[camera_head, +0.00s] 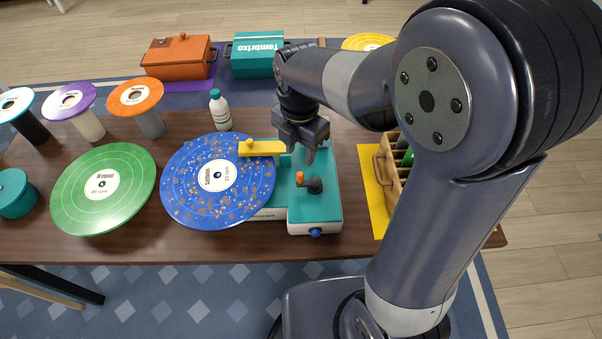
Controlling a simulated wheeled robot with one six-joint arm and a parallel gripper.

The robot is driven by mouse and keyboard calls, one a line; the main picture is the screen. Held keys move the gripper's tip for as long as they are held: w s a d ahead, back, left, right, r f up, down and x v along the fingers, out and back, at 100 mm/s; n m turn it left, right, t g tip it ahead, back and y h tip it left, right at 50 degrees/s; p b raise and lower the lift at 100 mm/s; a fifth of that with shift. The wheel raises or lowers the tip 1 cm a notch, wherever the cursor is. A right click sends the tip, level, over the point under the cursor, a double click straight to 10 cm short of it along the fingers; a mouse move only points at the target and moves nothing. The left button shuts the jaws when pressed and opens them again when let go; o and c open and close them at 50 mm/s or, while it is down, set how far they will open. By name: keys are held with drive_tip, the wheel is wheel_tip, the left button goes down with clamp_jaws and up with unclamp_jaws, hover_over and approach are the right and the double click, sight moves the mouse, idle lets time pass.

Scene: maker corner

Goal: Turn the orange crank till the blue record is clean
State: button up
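The blue record (180,190) lies flat on the left part of a teal and white machine (321,208). It has a white label and many brownish specks across its surface. A yellow arm (262,148) reaches over the record's upper right edge. The orange crank knob (299,177) stands at the left of a dark round crank piece (315,186) on top of the machine. My gripper (304,157) points down above the machine, just behind the crank in the picture. Its two fingers appear apart with nothing between them, and it seems not to touch the knob.
A green record (125,205) lies left of the blue one. A white bottle (220,112) stands behind it. Several small discs on stands (136,96) are at the back left. A wooden rack (388,172) on a yellow mat (370,180) is right of the machine.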

sight(300, 174)
wheel_tip(300, 174, down, 10)
idle(0.4)
drive_tip(key=shift+c, duration=0.3)
clamp_jaws()
